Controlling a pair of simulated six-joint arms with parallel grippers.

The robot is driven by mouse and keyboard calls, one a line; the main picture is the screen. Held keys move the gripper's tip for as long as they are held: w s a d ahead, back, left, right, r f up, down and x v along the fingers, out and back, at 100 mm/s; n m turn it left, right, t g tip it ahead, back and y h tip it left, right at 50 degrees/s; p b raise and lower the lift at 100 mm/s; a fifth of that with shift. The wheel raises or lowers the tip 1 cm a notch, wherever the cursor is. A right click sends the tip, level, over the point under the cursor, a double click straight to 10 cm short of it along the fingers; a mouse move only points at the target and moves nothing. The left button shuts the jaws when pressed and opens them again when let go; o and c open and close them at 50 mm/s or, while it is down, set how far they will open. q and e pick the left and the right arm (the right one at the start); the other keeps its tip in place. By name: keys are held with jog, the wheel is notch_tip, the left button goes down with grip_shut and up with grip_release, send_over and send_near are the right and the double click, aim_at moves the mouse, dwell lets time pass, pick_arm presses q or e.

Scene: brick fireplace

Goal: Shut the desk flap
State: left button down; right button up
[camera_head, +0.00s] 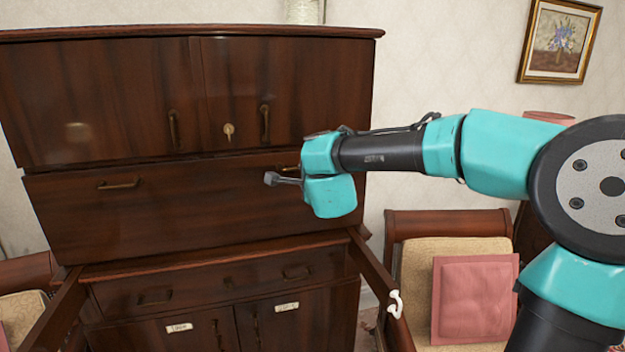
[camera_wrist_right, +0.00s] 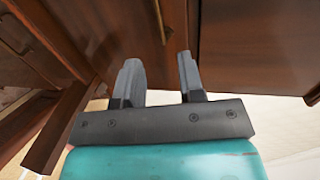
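The desk flap (camera_head: 150,215) is the wide dark wood panel in the middle of the cabinet, with a brass handle (camera_head: 118,184) on its left part. It stands upright against the cabinet front in the head view; I cannot tell whether it is fully flush. My right gripper (camera_head: 270,179) is in front of the flap's upper right part, near the right handle, which it partly hides. In the right wrist view the gripper (camera_wrist_right: 159,75) has its two fingers apart with nothing between them. Whether it touches the flap is unclear. My left gripper is not in view.
Two wooden support arms stick out below the flap, one at left (camera_head: 60,312) and one at right (camera_head: 380,285). Upper doors (camera_head: 100,100) have a key (camera_head: 229,130). A chair with a pink cushion (camera_head: 473,300) stands at right. A framed picture (camera_head: 560,42) hangs on the wall.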

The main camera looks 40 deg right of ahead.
jog(key=shift+v, duration=2.2)
jog(key=w+a+f+n+g+y, duration=0.1)
jog(key=a+f+n+g+y, duration=0.2)
jog(key=f, duration=0.8)
jog(key=w+a+f+n+y, duration=0.1)
jog(key=w+a+f+n, duration=0.2)
jog(key=f, duration=0.8)
jog(key=a+f+n+g+y, duration=0.1)
jog(key=a+f+n+g, duration=0.3)
jog(key=f, duration=0.8)
jog(key=s+a+f+n+g+y, duration=0.1)
jog(key=s+a+f+n+g, duration=0.1)
jog(key=s+f, duration=0.4)
jog(key=s+a+f+n+g+y, duration=0.2)
jog(key=s+a+f+n, duration=0.2)
jog(key=f, duration=0.7)
jog(key=s+a+f+n+g+y, duration=0.2)
jog(key=s+a+f+n, duration=0.2)
jog(key=s+f, duration=0.4)
jog(key=shift+s+f+n+g, duration=0.25)
jog(key=shift+f+n+g, duration=0.15)
jog(key=shift+f, duration=0.1)
